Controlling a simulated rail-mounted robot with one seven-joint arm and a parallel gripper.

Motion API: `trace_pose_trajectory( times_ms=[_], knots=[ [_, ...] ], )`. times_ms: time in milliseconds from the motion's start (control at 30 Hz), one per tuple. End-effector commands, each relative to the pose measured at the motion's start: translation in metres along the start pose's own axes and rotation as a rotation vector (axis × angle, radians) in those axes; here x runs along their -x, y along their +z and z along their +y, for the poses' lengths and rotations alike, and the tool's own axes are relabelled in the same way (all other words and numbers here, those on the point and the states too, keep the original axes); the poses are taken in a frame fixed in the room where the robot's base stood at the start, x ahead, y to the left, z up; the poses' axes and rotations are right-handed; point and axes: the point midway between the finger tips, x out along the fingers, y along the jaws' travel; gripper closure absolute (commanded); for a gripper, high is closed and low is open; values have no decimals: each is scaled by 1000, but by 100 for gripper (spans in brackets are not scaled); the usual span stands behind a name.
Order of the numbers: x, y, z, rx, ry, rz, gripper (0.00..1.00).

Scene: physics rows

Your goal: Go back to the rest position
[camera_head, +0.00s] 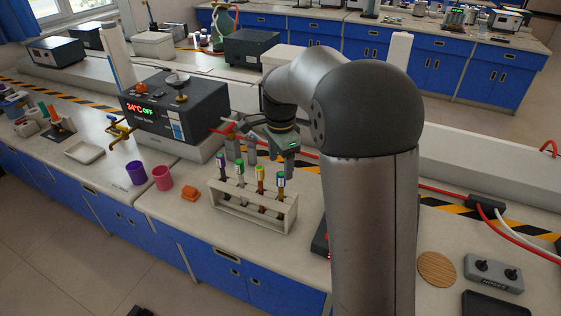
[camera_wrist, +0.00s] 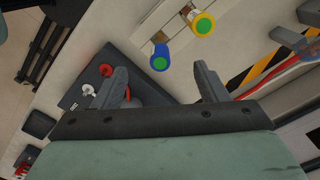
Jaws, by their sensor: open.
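My gripper (camera_head: 245,153) is above the bench behind the test tube rack in the head view. In the wrist view its two fingers (camera_wrist: 160,88) are spread apart with nothing held between them. The white rack (camera_head: 247,208) stands upright on the bench and holds several tubes with coloured caps, such as a tube with an orange band (camera_head: 260,178). In the wrist view a blue-rimmed green cap (camera_wrist: 159,62) and a yellow-rimmed green cap (camera_wrist: 203,25) show beyond the fingers.
A heating device with a lit display (camera_head: 175,110) stands left of the rack. A round wooden disc (camera_head: 436,268) and a grey control box (camera_head: 493,273) lie at right.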

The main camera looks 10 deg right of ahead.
Motion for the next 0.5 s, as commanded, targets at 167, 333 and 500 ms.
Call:
trace_pose_trajectory(
  times_ms=[167, 333, 500],
  knots=[
    [16, 0, 0, 0, -1, 0, 33],
    [18, 0, 0, 0, 0, 0, 33],
    [17, 0, 0, 0, 0, 0, 33]
  ],
)
